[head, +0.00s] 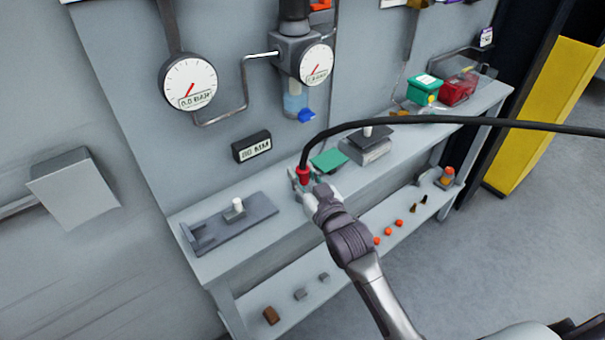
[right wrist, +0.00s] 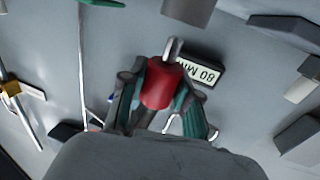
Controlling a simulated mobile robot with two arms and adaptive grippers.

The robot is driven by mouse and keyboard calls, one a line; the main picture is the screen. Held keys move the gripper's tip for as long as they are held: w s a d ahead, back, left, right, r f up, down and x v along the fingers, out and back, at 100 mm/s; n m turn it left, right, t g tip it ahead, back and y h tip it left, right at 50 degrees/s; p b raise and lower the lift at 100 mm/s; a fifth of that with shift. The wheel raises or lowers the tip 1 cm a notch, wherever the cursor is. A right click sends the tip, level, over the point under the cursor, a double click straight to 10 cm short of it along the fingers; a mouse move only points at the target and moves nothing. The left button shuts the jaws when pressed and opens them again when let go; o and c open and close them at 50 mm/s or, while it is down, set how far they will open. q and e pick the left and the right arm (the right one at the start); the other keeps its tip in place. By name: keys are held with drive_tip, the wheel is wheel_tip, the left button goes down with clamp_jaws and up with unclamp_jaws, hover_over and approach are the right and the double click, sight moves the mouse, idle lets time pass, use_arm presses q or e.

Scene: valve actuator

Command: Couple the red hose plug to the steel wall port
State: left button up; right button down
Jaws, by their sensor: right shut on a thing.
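The red hose plug (head: 303,174) is gripped upright in my right gripper (head: 302,187), above the bench in the head view. A black hose (head: 420,119) leaves its top and arcs off to the right. In the right wrist view the red plug (right wrist: 159,84) sits between the fingers of the right gripper (right wrist: 162,105), which are shut on it. A short steel stub (right wrist: 172,50) shows at its far end; I cannot tell whether this is the plug's nose or the wall port. I cannot make out the steel wall port for certain. My left gripper is not in view.
Two gauges (head: 188,83) and a bent steel pipe (head: 246,91) are on the wall. A label block (head: 252,147) is below them. The bench (head: 206,267) holds a dark fixture plate (head: 262,209), a green pad (head: 329,160) and a green box (head: 424,89). Small parts lie on the lower shelf.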

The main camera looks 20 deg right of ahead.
sight(304, 187)
drive_tip(key=shift+r, duration=0.1)
drive_tip(key=shift+f+b, duration=0.75)
drive_tip(key=shift+f, duration=1)
drive_tip(key=c, duration=0.7)
unclamp_jaws()
drive_tip(key=shift+c, duration=0.2)
drive_tip(key=s+d, duration=0.1)
drive_tip(key=s, duration=1.1)
drive_tip(key=shift+d, duration=0.35)
